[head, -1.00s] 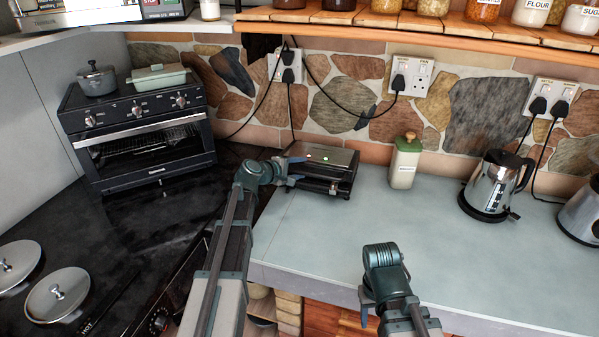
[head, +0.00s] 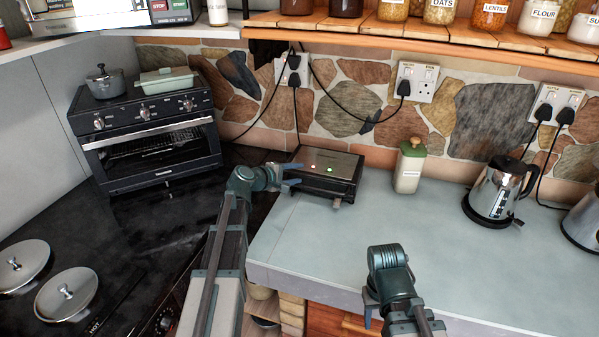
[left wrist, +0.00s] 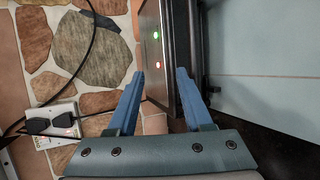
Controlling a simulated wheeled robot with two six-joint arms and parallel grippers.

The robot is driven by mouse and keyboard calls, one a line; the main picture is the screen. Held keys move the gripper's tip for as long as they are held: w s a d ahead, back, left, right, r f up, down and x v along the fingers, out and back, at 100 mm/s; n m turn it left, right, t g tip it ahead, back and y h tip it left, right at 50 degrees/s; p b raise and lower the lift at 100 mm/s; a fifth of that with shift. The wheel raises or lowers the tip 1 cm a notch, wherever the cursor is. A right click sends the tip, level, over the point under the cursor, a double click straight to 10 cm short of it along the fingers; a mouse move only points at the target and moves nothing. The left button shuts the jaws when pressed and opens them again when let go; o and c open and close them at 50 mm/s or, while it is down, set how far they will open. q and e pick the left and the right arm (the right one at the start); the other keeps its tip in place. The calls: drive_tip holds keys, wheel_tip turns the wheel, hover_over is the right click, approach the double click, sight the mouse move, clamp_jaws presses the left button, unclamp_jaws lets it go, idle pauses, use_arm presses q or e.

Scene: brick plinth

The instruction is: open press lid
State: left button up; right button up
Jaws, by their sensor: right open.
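The press (head: 331,164) is a dark, flat appliance with a shiny top on the counter, against the stone wall. Its lid looks shut. A small handle (head: 337,203) sticks out at its front. My left gripper (head: 298,174) is open at the press's left front side, its blue fingers apart. In the left wrist view the press (left wrist: 172,45) stands just beyond the fingertips (left wrist: 161,83), with a green and a red light showing. I cannot tell whether the fingers touch it. My right gripper (head: 368,309) is open and empty at the counter's front edge.
A green-lidded jar (head: 409,166) stands right of the press, and a kettle (head: 495,187) further right. An oven (head: 150,140) stands left. Cables hang from the wall sockets (head: 294,72) behind the press. The counter (head: 340,240) in front of the press is clear.

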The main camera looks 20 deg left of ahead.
use_arm(q)
drive_tip(key=p+v, duration=0.3)
drive_tip(key=v, duration=0.8)
drive_tip(key=shift+s+f+p, duration=0.15)
drive_tip(key=shift+s+p, duration=0.05)
drive_tip(key=shift+p, duration=0.1)
idle(0.4)
idle(0.6)
